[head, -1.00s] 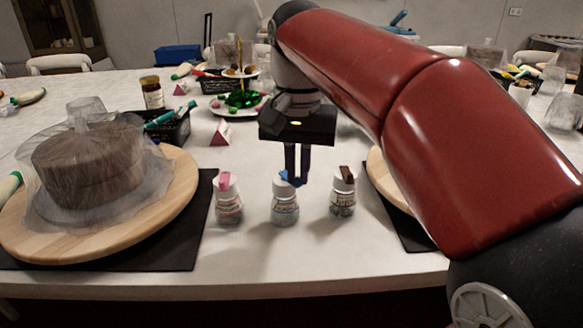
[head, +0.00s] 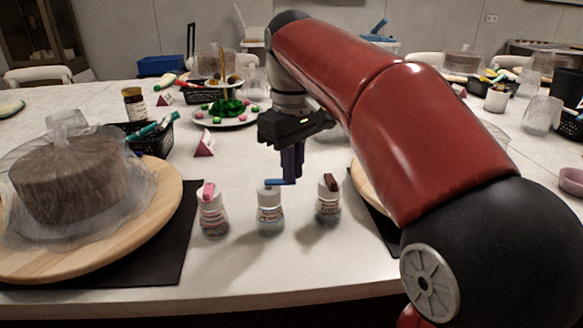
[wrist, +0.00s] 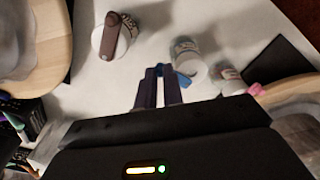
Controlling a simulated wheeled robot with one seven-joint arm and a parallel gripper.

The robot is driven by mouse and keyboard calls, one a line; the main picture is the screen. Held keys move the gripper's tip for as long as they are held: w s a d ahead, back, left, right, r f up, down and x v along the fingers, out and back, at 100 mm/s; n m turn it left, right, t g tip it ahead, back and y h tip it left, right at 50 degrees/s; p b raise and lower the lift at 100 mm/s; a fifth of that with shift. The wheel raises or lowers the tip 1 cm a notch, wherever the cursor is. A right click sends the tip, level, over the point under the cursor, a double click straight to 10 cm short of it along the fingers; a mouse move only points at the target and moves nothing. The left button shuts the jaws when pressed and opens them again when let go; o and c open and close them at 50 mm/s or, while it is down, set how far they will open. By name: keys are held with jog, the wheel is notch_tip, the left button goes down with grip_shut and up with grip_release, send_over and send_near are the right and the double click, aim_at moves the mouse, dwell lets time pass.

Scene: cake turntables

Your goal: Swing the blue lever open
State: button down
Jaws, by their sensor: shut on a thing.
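The blue lever (head: 279,182) sits on the white cap of the middle bottle (head: 270,213) and sticks out sideways to the right in the head view. My gripper (head: 293,181) points down with its dark fingers at the lever's outer end, shut on it. In the wrist view the blue lever (wrist: 184,79) shows beside the fingers of my gripper (wrist: 160,70), partly hidden by them. The middle bottle (wrist: 187,55) stands upright just beyond.
A bottle with a pink lever (head: 212,212) stands to the left and one with a brown lever (head: 328,200) to the right, both close. A wooden turntable (head: 165,215) with a covered cake is at left. A red card (head: 204,145) stands behind.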

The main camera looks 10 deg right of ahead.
jog(key=shift+w+n, duration=0.3)
jog(key=shift+n, duration=0.45)
jog(key=shift+w+n, duration=0.25)
jog(key=shift+n, duration=0.5)
jog(key=c, duration=1.5)
grip_release()
notch_tip(320, 180, up, 8)
jog(key=shift+f, duration=0.1)
